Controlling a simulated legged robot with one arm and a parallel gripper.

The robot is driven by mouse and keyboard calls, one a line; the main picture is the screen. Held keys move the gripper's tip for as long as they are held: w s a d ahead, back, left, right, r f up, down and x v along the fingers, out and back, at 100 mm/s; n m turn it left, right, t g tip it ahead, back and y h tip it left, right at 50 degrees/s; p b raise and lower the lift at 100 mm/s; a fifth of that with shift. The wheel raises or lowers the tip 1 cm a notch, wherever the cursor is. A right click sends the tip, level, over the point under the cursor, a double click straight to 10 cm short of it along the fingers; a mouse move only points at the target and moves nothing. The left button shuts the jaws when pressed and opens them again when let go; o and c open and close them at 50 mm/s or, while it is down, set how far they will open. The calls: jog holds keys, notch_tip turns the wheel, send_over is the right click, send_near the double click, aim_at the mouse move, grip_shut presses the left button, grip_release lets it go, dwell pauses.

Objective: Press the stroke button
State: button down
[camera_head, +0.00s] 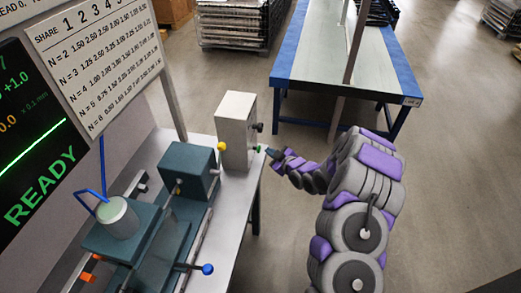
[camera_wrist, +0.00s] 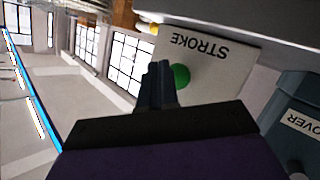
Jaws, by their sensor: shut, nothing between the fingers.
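In the wrist view the round green button (camera_wrist: 181,76) is on a pale face lettered STROKE (camera_wrist: 205,52), upside down. My gripper (camera_head: 269,152) reaches in from the right, its tip very close to the button. In the wrist view my gripper (camera_wrist: 157,68) is shut and empty, its fingers just left of the button and overlapping its edge. I cannot tell whether they touch it.
A screen (camera_head: 35,150) reads READY. A blue-edged table (camera_head: 345,60) stands behind. The floor right of the bench is open.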

jog(key=shift+a, duration=0.1)
jog(key=shift+w+a, duration=0.1)
jog(key=shift+a, duration=0.2)
jog(key=shift+w+a+r, duration=0.1)
jog(key=shift+w+a, duration=0.15)
jog(key=shift+a, duration=0.6)
dwell(1.2)
jog(key=shift+d, duration=0.15)
dwell(0.3)
jog(key=shift+s+d+p, duration=0.2)
jog(key=shift+d, duration=0.3)
jog(key=shift+s+d+p, duration=0.15)
jog(key=shift+s+d, duration=0.05)
jog(key=shift+d, duration=0.3)
jog(key=shift+s+d+p, duration=0.25)
jog(key=shift+d+p, duration=0.05)
jog(key=shift+d, duration=0.5)
jog(key=shift+s+d+p, duration=0.25)
jog(key=shift+d, duration=0.6)
jog(key=shift+s+d+p, duration=0.25)
jog(key=shift+d+p, duration=0.05)
jog(key=shift+d, duration=0.5)
